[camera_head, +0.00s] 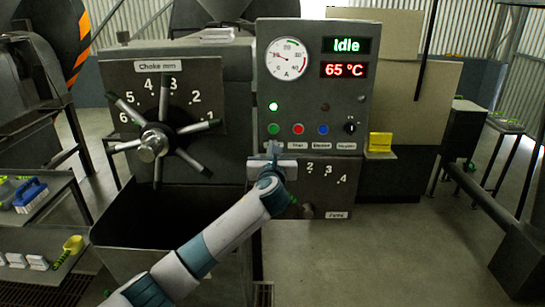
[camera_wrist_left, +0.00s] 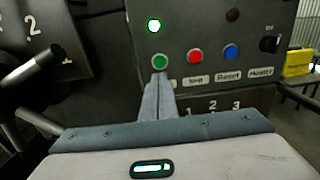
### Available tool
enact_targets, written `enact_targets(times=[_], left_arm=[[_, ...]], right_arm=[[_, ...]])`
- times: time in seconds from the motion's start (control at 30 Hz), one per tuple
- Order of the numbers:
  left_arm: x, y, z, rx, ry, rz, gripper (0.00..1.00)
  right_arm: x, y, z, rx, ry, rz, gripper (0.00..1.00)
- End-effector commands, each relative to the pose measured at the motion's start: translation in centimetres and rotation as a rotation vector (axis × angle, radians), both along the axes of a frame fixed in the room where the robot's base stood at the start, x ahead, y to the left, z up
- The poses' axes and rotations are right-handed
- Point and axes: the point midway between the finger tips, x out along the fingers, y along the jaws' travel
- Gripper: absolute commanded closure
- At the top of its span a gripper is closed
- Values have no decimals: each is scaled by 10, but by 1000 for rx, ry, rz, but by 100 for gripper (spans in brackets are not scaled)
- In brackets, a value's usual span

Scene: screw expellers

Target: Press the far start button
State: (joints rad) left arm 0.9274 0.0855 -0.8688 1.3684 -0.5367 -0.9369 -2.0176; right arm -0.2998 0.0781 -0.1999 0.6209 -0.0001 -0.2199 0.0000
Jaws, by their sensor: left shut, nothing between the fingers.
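The control panel (camera_head: 312,90) stands in the middle of the head view. Its green start button (camera_head: 274,129) is leftmost in a row with a red button (camera_head: 298,129) and a blue button (camera_head: 323,129). The green button also shows in the left wrist view (camera_wrist_left: 160,62). My left gripper (camera_head: 273,146) is shut and empty, its tips just below the green button. In the left wrist view the fingertips (camera_wrist_left: 160,78) appear at the button's lower edge; I cannot tell whether they touch it. The label under the green button is hidden by the fingers. My right gripper is not in view.
A spoked choke handwheel (camera_head: 155,143) sticks out left of the panel. A black selector knob (camera_head: 350,128) is right of the buttons. The display (camera_head: 345,46) reads "Idle" and 65 °C. A green lamp (camera_head: 273,106) is lit. A yellow box (camera_head: 380,142) stands at right.

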Motion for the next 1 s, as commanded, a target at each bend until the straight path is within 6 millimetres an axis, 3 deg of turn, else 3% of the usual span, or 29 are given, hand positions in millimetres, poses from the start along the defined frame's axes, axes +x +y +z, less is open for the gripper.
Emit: enact_targets(times=[0.33,1.0], left_arm=[[-32,0,-1,-1,0,0,100],[-35,1,0,0,0,1,100]], right_arm=[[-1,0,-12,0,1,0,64],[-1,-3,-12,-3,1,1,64]])
